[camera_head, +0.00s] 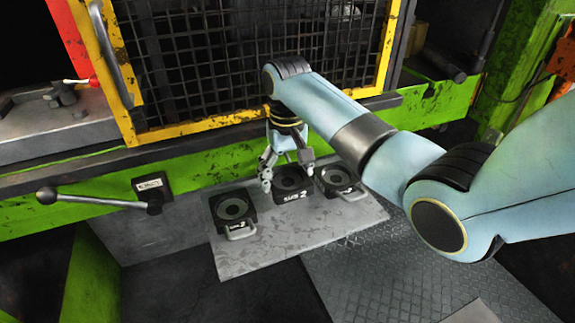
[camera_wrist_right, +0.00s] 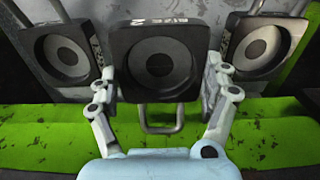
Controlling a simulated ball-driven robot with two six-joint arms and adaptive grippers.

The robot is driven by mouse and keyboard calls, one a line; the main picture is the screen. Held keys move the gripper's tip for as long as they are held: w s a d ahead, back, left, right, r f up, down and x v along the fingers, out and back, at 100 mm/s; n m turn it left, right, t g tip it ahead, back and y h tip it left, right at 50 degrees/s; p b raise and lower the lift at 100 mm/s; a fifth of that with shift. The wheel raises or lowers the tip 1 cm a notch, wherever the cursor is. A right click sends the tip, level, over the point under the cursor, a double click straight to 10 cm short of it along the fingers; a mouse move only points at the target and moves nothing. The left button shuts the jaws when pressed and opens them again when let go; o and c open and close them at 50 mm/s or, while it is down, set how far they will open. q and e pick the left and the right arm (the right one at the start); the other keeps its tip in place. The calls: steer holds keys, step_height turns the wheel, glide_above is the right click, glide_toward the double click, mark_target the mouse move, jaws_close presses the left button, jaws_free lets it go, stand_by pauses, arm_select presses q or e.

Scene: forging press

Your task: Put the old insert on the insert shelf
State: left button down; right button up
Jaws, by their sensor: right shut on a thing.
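The old insert (camera_head: 293,184), a dark square block with a round recess and a "SIZE 2" label, is at the insert shelf (camera_head: 255,255), a grey plate. My right gripper (camera_head: 286,170) is shut on it, one finger on each side. In the right wrist view the insert (camera_wrist_right: 160,62) sits between the fingers, its metal handle loop facing my gripper. It is level or nearly so; I cannot tell whether it touches the shelf. My left gripper is not in view.
Similar inserts stand on either side, the left one (camera_head: 233,207) and the right one (camera_head: 336,180), handles facing the front. Behind are the green press beam (camera_head: 215,155) and yellow-framed mesh guard (camera_head: 200,125). A lever (camera_head: 100,200) sticks out left. The shelf's front is bare.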

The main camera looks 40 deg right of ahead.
mark_target(286, 180)
step_height(286, 180, down, 3)
steer(key=shift+r+p, duration=0.1)
steer(key=shift+p, duration=0.2)
steer(key=shift+w+f, duration=0.25)
steer(key=shift+f, duration=0.15)
steer(key=o, duration=1.6)
steer(key=shift+s, duration=0.2)
step_height(286, 180, up, 12)
steer(key=shift+f, duration=0.1)
